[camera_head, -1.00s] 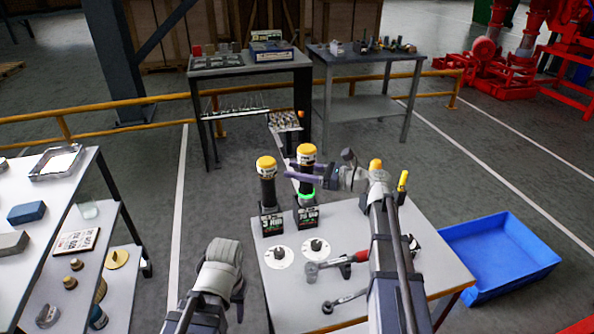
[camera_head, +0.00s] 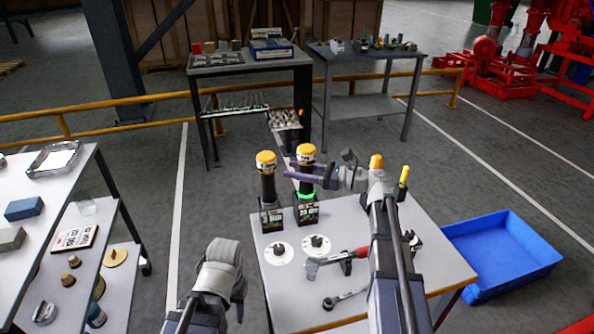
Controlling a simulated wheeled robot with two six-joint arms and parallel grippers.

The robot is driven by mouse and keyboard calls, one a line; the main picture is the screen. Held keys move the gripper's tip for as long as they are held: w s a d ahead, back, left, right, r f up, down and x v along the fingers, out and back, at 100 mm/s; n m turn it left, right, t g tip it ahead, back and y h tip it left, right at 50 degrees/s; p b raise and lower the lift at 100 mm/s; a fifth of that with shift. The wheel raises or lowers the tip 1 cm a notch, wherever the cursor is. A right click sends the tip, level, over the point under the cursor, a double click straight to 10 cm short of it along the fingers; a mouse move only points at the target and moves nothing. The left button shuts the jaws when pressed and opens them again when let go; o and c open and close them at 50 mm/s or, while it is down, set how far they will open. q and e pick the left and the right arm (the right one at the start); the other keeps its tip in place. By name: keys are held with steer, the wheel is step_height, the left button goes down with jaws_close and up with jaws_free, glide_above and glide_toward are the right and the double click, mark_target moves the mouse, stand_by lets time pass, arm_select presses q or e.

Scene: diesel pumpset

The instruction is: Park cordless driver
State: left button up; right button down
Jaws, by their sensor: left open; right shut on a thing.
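Two upright tools with yellow caps, black bodies and labelled black bases stand at the back left of the near table (camera_head: 420,261). I take the right one, with a glowing green ring low on its body, as the cordless driver (camera_head: 306,152). The matching tool (camera_head: 267,184) stands just to its left. My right gripper (camera_head: 302,172) reaches in from the right, with its purple fingers shut on the driver's body below the cap. The driver is upright; I cannot tell whether its base touches the table.
Two white discs with black knobs (camera_head: 279,254) lie in front of the tools. A red-handled tool (camera_head: 338,259) and a wrench (camera_head: 345,298) lie nearer. A blue bin (camera_head: 502,255) is on the right, shelves (camera_head: 30,240) on the left.

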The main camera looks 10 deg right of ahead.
steer(key=shift+f, duration=0.15)
steer(key=shift+c, duration=1.3)
jaws_free()
steer(key=v, duration=0.7)
steer(key=shift+s+d, duration=0.2)
steer(key=shift+d, duration=0.15)
